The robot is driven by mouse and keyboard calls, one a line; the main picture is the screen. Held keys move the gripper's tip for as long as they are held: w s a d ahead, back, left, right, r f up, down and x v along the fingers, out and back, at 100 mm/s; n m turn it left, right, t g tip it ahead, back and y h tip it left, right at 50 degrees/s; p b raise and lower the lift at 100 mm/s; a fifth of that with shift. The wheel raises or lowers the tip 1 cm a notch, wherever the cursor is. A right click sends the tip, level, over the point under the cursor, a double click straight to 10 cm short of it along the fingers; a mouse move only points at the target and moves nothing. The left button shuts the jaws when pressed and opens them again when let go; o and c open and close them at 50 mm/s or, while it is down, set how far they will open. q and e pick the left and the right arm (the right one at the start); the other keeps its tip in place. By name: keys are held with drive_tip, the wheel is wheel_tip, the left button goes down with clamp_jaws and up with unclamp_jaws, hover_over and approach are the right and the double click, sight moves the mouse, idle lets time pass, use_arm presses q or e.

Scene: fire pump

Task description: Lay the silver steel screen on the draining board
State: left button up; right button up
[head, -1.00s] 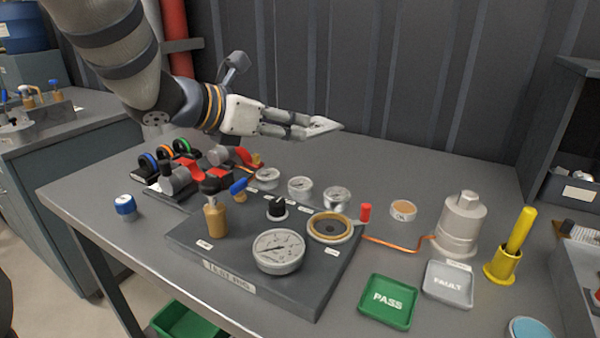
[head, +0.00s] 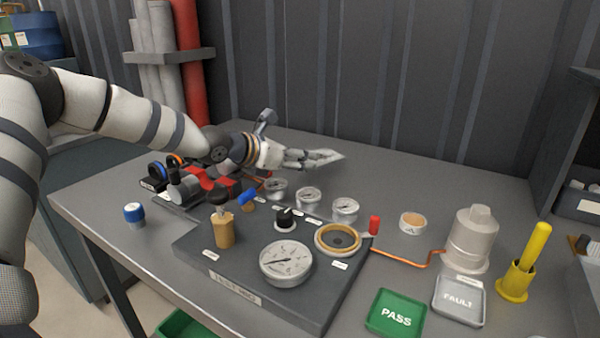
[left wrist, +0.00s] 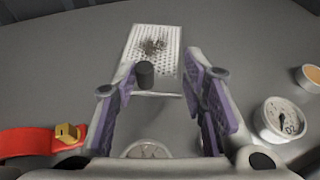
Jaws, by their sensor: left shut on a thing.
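The silver steel screen (left wrist: 154,58) is a pale perforated plate with a clump of dark debris on it. In the left wrist view it lies between the fingertips, with a dark cylinder near the left fingertip. My left gripper (head: 308,158) is shut on the screen, which shows in the head view as a thin silver shape (head: 328,157) at the fingertips. They are above the back of the grey bench, behind the gauges. I cannot make out the draining board. My right gripper is not in view.
The test rig (head: 300,300) with gauges fills the front middle of the bench (head: 420,180). A green PASS tray (head: 395,312), grey FAULT tray (head: 459,299), metal cylinder (head: 470,240) and yellow holder (head: 517,280) stand right. The back right bench surface is clear.

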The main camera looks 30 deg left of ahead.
sight(300, 185)
use_arm(q)
drive_tip(key=f, duration=0.1)
drive_tip(key=w+f+b, duration=0.1)
drive_tip(key=f, duration=0.3)
drive_tip(key=shift+w+a, duration=0.15)
drive_tip(key=shift+a, duration=0.15)
drive_tip(key=shift+r, duration=0.15)
drive_tip(key=o, duration=0.9)
drive_tip(key=shift+o, duration=0.4)
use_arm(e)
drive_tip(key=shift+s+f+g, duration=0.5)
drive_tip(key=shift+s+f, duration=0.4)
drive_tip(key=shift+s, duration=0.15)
